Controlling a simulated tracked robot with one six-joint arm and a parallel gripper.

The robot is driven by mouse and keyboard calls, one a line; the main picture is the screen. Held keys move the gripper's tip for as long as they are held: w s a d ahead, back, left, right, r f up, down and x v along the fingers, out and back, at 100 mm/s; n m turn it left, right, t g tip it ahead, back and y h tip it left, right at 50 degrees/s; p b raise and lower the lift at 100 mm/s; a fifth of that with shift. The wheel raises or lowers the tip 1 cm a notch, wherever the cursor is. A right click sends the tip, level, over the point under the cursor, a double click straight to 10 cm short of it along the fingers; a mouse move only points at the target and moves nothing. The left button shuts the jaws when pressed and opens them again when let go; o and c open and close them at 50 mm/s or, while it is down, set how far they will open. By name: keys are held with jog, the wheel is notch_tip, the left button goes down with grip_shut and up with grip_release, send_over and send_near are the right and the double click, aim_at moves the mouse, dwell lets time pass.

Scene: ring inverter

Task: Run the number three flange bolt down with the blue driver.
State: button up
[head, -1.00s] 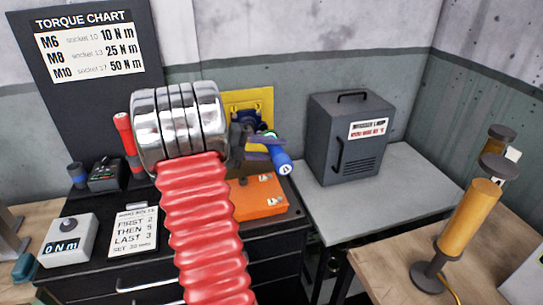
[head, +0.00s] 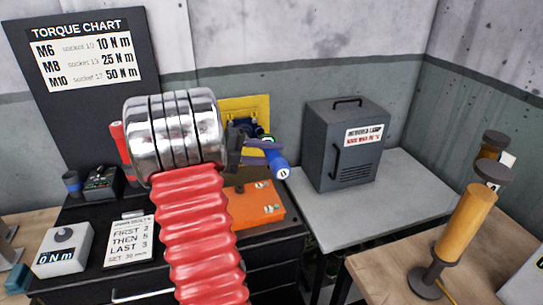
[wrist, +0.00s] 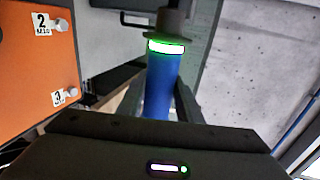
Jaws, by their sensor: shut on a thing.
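My gripper (wrist: 159,100) is shut on the blue driver (wrist: 160,82), with one finger on each side of it. The driver has a glowing white and green ring and a dark collar above it in the wrist view. In the head view the blue driver (head: 278,164) sticks out right of my arm, above the orange housing (head: 256,208). The wrist view shows the orange housing (wrist: 30,75) at left, with the number 3 tag (wrist: 58,97) and its bolt (wrist: 72,92), and the number 2 tag (wrist: 42,22). The driver is apart from the number three bolt.
A yellow holder (head: 262,108) stands behind the housing, partly hidden by my arm. A grey cabinet (head: 346,145) stands on the grey bench to the right. An amber lamp (head: 463,227) stands at far right. A torque readout box (head: 64,248) and a note card (head: 130,242) lie left.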

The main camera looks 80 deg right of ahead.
jog(key=shift+w+d+r, duration=0.1)
jog(key=shift+w+d, duration=0.35)
jog(key=shift+d, duration=0.3)
jog(key=shift+w+d+f, duration=0.1)
jog(key=shift+w+d, duration=0.3)
jog(key=shift+d, duration=0.35)
jog(key=shift+w+d+r, duration=0.1)
jog(key=shift+w+d, duration=0.35)
jog(key=shift+d, duration=0.3)
jog(key=shift+w+d, duration=0.35)
jog(key=shift+d, duration=0.2)
jog(key=shift+w+d, duration=0.35)
jog(key=shift+d, duration=0.2)
dwell(2.3)
jog(key=shift+a, duration=0.1)
jog(key=shift+s+a, duration=0.45)
jog(key=shift+a, duration=0.25)
jog(key=shift+s+a, duration=0.45)
jog(key=shift+a, duration=0.25)
jog(key=shift+s+a, duration=0.45)
jog(key=shift+a, duration=0.25)
jog(key=shift+r, duration=0.1)
